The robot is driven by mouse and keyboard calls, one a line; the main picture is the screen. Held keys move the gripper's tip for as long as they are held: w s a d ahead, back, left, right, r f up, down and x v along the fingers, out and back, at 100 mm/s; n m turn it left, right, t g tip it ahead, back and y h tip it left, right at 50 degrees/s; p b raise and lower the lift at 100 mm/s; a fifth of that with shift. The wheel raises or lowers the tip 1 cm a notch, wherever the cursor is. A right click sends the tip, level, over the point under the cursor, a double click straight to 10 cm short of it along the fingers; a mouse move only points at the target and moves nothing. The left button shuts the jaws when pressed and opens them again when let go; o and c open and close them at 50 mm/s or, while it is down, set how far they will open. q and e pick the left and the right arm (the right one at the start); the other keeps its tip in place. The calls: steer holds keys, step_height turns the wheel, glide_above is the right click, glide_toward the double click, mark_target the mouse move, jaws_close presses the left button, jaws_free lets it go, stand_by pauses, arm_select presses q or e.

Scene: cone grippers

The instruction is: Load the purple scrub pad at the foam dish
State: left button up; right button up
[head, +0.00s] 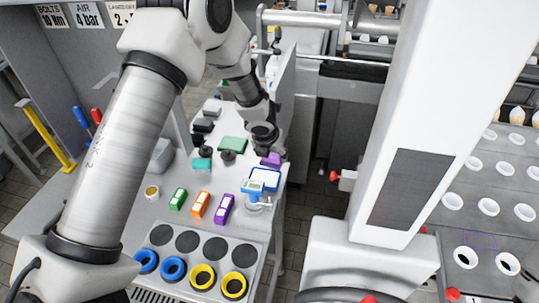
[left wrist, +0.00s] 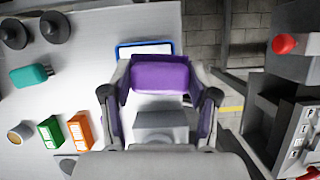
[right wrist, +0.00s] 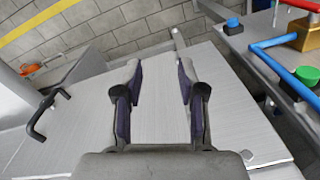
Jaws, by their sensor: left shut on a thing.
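The purple scrub pad (head: 271,160) is held in my left gripper (head: 267,151) above the right edge of the white table. In the left wrist view the purple pad (left wrist: 160,74) spans the space between the two fingers. A blue-rimmed white tray (head: 265,178) lies just in front of the pad; it also shows partly behind the pad in the left wrist view (left wrist: 143,48). I cannot tell for certain whether it is the foam dish. My right gripper (right wrist: 160,85) is open and empty over a plain grey surface in the right wrist view.
A blue device (head: 252,187) stands beside the tray. Green (head: 178,199), orange (head: 200,205) and purple (head: 224,209) boxes stand nearer. The floor drops away right of the table.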

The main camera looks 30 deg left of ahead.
mark_target(263, 165)
arm_select(q)
steer(key=a+f+b, duration=0.1)
steer(key=s+a+f+b, duration=0.1)
steer(key=a+f, duration=0.1)
steer(key=shift+s+a, duration=0.1)
steer(key=shift+a, duration=0.05)
steer(key=shift+a+f+b, duration=0.2)
steer(key=shift+f+b, duration=0.35)
steer(key=shift+b, duration=0.25)
steer(key=shift+w+d+f+b, duration=0.3)
steer(key=shift+d+f+b, duration=0.55)
steer(key=shift+b, duration=0.1)
steer(key=shift+w+d+f, duration=0.1)
steer(key=shift+d+f, duration=0.05)
steer(key=shift+d, duration=0.05)
steer(key=shift+s+a, duration=0.25)
steer(key=shift+a, duration=0.3)
steer(key=shift+w+d, duration=0.1)
steer(key=shift+d, duration=0.2)
arm_select(e)
steer(key=f, duration=0.1)
steer(key=a+f, duration=0.1)
steer(key=f, duration=0.1)
steer(key=a+f, duration=0.1)
steer(key=f, duration=0.1)
steer(key=shift+s+f, duration=0.25)
steer(key=shift+s, duration=0.1)
arm_select(q)
steer(key=shift+a, duration=0.15)
